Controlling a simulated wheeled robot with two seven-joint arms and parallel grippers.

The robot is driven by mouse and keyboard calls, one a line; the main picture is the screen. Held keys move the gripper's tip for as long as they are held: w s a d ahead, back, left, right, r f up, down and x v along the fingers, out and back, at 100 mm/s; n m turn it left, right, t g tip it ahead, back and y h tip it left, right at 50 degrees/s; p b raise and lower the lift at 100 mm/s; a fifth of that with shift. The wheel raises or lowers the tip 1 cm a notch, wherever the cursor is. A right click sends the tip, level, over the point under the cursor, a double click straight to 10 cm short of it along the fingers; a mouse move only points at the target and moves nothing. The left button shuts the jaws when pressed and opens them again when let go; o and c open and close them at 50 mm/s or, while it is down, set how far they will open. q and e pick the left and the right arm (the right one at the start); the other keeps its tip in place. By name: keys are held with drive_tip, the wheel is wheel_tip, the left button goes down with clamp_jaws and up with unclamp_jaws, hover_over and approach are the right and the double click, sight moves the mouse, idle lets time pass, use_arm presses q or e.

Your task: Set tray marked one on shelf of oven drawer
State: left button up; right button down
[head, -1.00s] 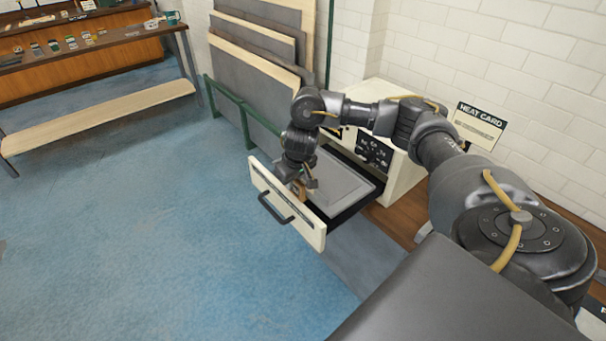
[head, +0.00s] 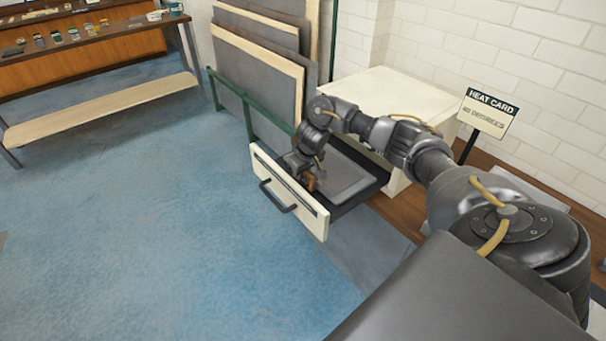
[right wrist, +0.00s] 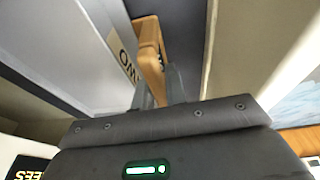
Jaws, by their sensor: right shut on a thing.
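The oven drawer (head: 300,209) is pulled open, its cream front with a dark handle facing the floor area. A grey tray (head: 347,176) lies in or just over the drawer; I cannot tell whether it rests fully on the shelf. My right gripper (head: 306,181) is at the tray's front end, just behind the drawer front. In the right wrist view, my right gripper (right wrist: 160,90) is shut on the tray's wooden handle (right wrist: 149,52). Upside-down lettering beside the handle, partly cut off, looks like "TWO". My left gripper is not in view.
The cream oven (head: 385,95) stands against the white brick wall, with a "HEAT CARD" sign (head: 487,112) to its right. Large panels lean in a green rack (head: 243,103) close to the drawer's left. Open blue floor (head: 150,230) lies in front. A bench (head: 100,108) stands far left.

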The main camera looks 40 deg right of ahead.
drive_tip(key=shift+f, duration=0.2)
drive_tip(key=c, duration=1.4)
unclamp_jaws()
drive_tip(key=shift+f, duration=0.1)
drive_tip(key=shift+c, duration=0.2)
drive_tip(key=shift+s, duration=0.1)
drive_tip(key=p+v, duration=0.3)
drive_tip(key=v, duration=0.8)
drive_tip(key=shift+s+r, duration=0.1)
drive_tip(key=shift+r, duration=0.45)
